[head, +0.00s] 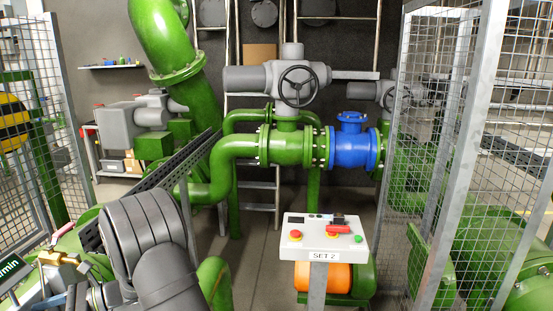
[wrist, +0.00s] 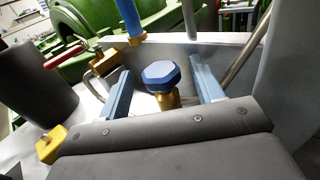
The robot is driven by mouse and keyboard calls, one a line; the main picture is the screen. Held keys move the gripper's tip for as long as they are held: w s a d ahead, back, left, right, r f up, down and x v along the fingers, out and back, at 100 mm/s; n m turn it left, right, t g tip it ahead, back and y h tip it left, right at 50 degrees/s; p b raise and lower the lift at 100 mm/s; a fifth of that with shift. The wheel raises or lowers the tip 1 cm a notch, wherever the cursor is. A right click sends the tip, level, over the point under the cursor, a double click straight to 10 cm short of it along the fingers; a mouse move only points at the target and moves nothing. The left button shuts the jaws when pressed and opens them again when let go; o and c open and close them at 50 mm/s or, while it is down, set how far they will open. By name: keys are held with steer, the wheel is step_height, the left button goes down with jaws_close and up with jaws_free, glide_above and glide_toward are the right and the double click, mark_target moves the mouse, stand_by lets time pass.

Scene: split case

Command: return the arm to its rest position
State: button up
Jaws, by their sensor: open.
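My gripper (wrist: 160,68) is open in the wrist view, its two blue-grey fingers apart. A blue hexagonal knob (wrist: 162,77) on a brass stem shows between and beyond the fingers. I see no contact between the knob and either finger, but the depth between them is hard to judge. In the head view my dark grey arm fills the lower left. My gripper cannot be made out there.
Around the gripper are a red-handled brass fitting (wrist: 62,57), a blue rod (wrist: 130,20) and a pale metal wall (wrist: 225,50). A control box (head: 322,237) labelled SET 2 stands right of my arm. Mesh fences (head: 480,150) flank the space. Green pipes (head: 215,183) run behind.

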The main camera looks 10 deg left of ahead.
steer(key=v, duration=1.6)
steer(key=shift+w+d, duration=0.2)
steer(key=shift+d, duration=0.15)
steer(key=x, duration=1.7)
steer(key=shift+s+a, duration=0.15)
steer(key=shift+a, duration=0.05)
steer(key=shift+m+t+y, duration=0.3)
steer(key=shift+m+t, duration=0.1)
steer(key=shift+s+d+m+t+y, duration=0.15)
steer(key=shift+m+t+y, duration=0.15)
steer(key=shift+t, duration=0.2)
steer(key=v, duration=1.8)
steer(key=s+n, duration=0.1)
steer(key=a+r+n+h, duration=0.1)
steer(key=n, duration=0.1)
steer(key=shift+s+a+g+h, duration=0.3)
steer(key=shift+s+a+g, duration=0.05)
steer(key=shift+s+g, duration=0.05)
steer(key=s+a+r+n+h, duration=0.4)
steer(key=n+h, duration=0.3)
steer(key=n, duration=1.1)
steer(key=shift+a+r+t+h, duration=0.2)
steer(key=shift+r+t+h, duration=0.15)
steer(key=shift+r, duration=0.25)
